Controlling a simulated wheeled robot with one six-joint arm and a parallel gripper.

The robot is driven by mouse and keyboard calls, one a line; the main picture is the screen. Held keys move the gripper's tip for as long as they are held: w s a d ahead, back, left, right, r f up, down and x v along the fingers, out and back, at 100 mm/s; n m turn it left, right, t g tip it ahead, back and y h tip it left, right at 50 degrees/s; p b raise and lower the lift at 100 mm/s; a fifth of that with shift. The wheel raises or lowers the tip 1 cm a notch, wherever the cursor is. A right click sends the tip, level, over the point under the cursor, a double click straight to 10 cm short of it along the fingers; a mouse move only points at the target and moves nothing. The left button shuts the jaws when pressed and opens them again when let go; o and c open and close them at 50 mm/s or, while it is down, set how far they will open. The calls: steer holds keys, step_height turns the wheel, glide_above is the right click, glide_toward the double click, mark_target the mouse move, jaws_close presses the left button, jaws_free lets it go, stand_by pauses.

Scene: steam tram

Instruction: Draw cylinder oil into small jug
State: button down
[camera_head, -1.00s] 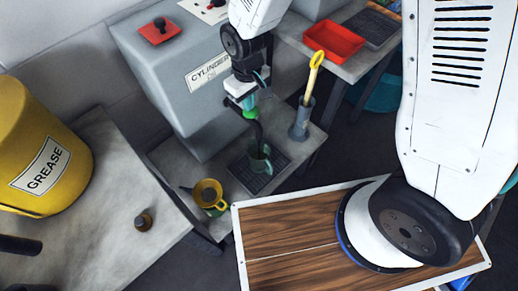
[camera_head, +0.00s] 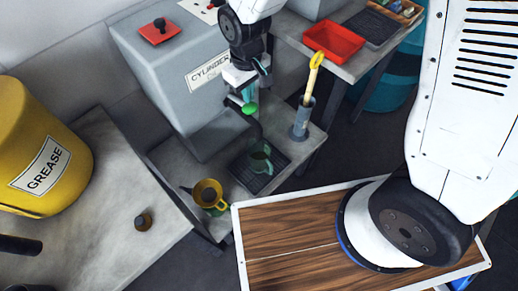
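The grey tank labelled "CYLINDER OIL" (camera_head: 160,68) stands at the back with a tap at its front. The tap has a green knob (camera_head: 249,108) and a dark spout below it. A small green jug (camera_head: 261,163) stands upright on a dark drip tray (camera_head: 240,174) under the spout. Its contents are too small to make out. My gripper (camera_head: 245,95) is at the tap, just above the green knob. Its fingers partly overlap the tap, so I cannot tell whether they touch the knob or how far they are apart.
A grey holder (camera_head: 302,120) with a yellow-handled tool (camera_head: 314,72) stands to the right. A red tray (camera_head: 334,42) lies on the bench behind.

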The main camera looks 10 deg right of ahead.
step_height(320, 180, up, 6)
stand_by(0.8)
stand_by(0.4)
steer(key=s+d+r+m+t, duration=0.1)
steer(key=s+d+r+m, duration=0.5)
steer(key=s+d+r, duration=1.1)
steer(key=s+d, duration=0.2)
steer(key=d, duration=0.1)
steer(key=shift+s+d+r+m, duration=0.25)
steer(key=shift+d+m, duration=0.1)
steer(key=shift+m, duration=0.05)
stand_by(0.4)
